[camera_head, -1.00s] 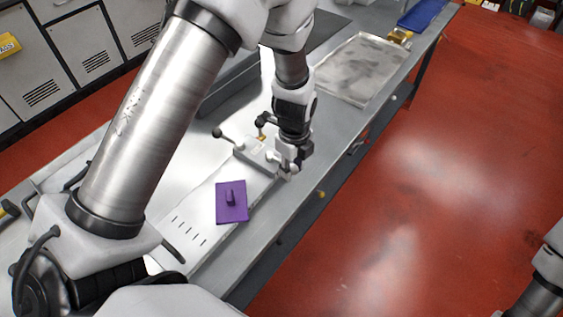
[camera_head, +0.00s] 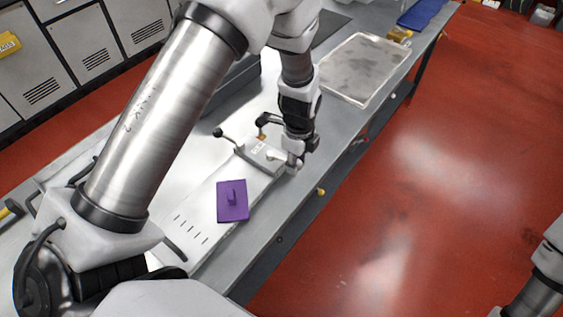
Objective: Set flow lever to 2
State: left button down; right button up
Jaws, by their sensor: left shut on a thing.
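A pale lever unit (camera_head: 262,155) sits at the far end of a white panel on the bench. A lever with a dark ball knob (camera_head: 218,132) sticks out to its left, and a black handle (camera_head: 264,119) stands at its back. My left gripper (camera_head: 292,164) is at the right side of the unit, shut on a lever there; its fingers mostly hide that lever. The scale marks cannot be read. Only part of my right arm shows at the right edge; its gripper is out of view.
A purple plate with a peg (camera_head: 232,202) lies on the white slotted panel (camera_head: 190,238). A grey tray (camera_head: 362,68), a yellow object (camera_head: 400,35) and a blue item (camera_head: 420,14) are farther along the bench. The red floor (camera_head: 420,190) to the right is clear.

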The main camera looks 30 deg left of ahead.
pick_arm(q)
jog(key=shift+w+n+p, duration=0.35)
jog(key=shift+w+n, duration=0.1)
jog(key=shift+n, duration=0.05)
jog(key=shift+w+n, duration=0.45)
jog(key=shift+n, duration=0.25)
jog(key=c, duration=0.9)
grip_release()
notch_tip(320, 180, up, 7)
jog(key=p, duration=0.6)
jog(key=shift+s+r, duration=0.1)
